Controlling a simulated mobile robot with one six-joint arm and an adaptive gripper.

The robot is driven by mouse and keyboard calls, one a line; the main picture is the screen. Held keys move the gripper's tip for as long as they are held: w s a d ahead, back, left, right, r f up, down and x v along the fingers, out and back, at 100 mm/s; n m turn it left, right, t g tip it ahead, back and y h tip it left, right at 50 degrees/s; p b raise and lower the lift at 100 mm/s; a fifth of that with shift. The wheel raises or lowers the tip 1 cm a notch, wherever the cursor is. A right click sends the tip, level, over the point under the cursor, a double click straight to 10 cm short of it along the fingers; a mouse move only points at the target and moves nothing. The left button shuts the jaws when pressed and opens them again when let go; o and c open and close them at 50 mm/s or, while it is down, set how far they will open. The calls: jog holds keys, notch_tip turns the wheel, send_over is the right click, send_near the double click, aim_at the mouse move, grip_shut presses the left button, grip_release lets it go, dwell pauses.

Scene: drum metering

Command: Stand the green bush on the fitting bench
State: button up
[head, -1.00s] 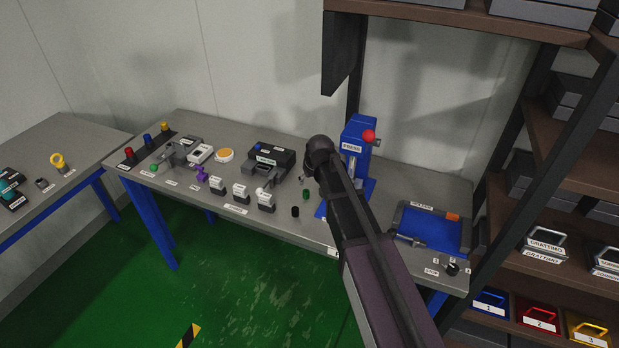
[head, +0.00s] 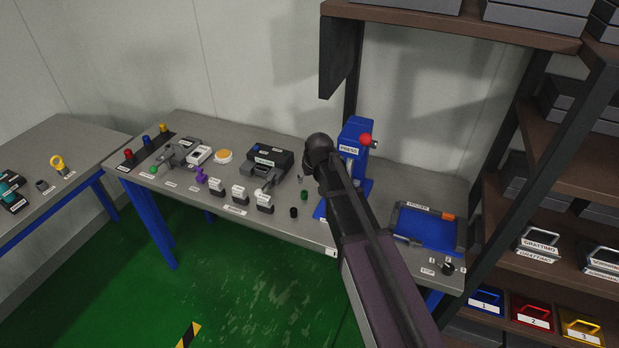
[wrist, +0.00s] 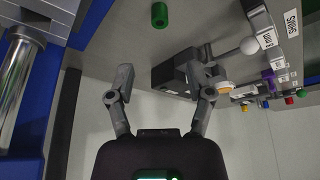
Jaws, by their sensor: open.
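The green bush (head: 304,195) stands on the grey bench (head: 385,183), just left of the blue press. In the wrist view the green bush (wrist: 160,15) shows as a short hollow cylinder at the top edge, beyond the fingertips. My gripper (wrist: 159,95) is open, its two fingers spread with nothing between them. The bush is apart from both fingers. In the head view my dark arm reaches over the bench by the press and mostly hides the gripper.
The blue press (head: 354,150) with a red knob stands close by my arm. A black bush (head: 293,212) is near the green one. White-labelled blocks (head: 240,195) line the front edge. A blue holder tray (head: 425,230) lies at right, before a shelf rack (head: 535,190).

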jog(key=s+d+f+m+g+h, duration=0.1)
jog(key=s+d+m+g, duration=0.3)
jog(key=s+d, duration=1.7)
jog(key=shift+s+f+m+h, duration=0.2)
jog(key=shift+s+m+h, duration=0.2)
jog(key=shift+m+h, duration=0.1)
